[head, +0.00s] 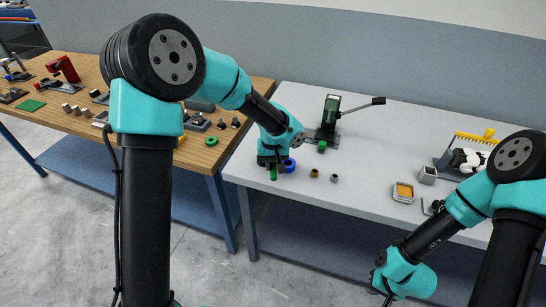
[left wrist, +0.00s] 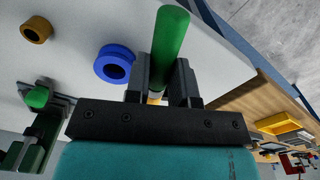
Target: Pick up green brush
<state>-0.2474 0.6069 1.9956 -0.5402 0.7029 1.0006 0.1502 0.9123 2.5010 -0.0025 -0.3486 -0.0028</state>
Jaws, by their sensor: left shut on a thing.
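The green brush (head: 273,174) shows as a short green cylinder below my left gripper (head: 270,164), near the left front edge of the white table. In the left wrist view the green brush (left wrist: 170,35) is a long green rod between the two dark fingers of my left gripper (left wrist: 163,82). The fingers are shut on it, and a small yellowish part shows at their base. Whether the brush touches the table is unclear. My right gripper (head: 382,286) is low at the front, off the table edge; its fingers are too small and dark to read.
A blue ring (head: 289,165) lies close beside my left gripper. A brown ring (head: 314,173) and a small grey piece (head: 334,178) are further right. A green hand press (head: 331,115) stands behind. A tray with yellow contents (head: 403,192) and a grey cup (head: 427,175) stand right.

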